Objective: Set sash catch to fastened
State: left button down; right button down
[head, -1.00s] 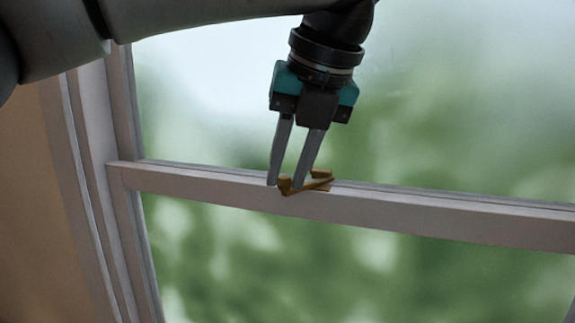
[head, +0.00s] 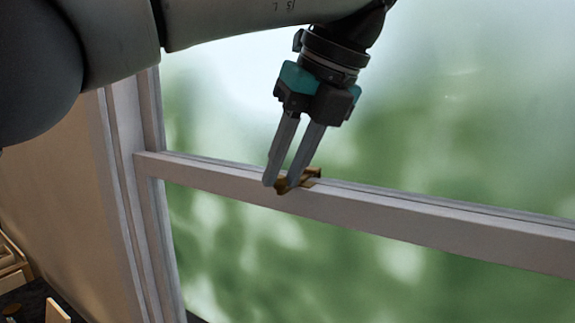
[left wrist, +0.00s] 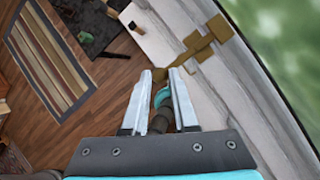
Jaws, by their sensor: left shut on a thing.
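The sash catch (head: 309,175) is a small brass fitting on the white meeting rail of the window. In the left wrist view the catch (left wrist: 203,47) shows square plates and an arm that reaches toward my fingertips. My left gripper (head: 281,185) comes down from above, with its fingers at the catch's left end. It is shut on the catch's arm, which lies between the fingertips (left wrist: 161,75). The fingers hide part of the catch in the head view. My right gripper cannot be made out.
The white rail (head: 420,226) runs across the window, with blurred green panes above and below. The window's side frame (head: 130,200) stands at the left. Wooden pieces (head: 50,312) lie at lower left. A wooden floor and striped rug (left wrist: 45,55) show in the left wrist view.

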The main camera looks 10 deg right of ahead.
dwell(0.3)
pick_arm(q)
jog(key=c, duration=0.7)
grip_release()
jog(key=shift+r, duration=0.1)
jog(key=p+v, duration=0.2)
jog(key=v, duration=0.5)
jog(key=shift+s+d+r, duration=0.15)
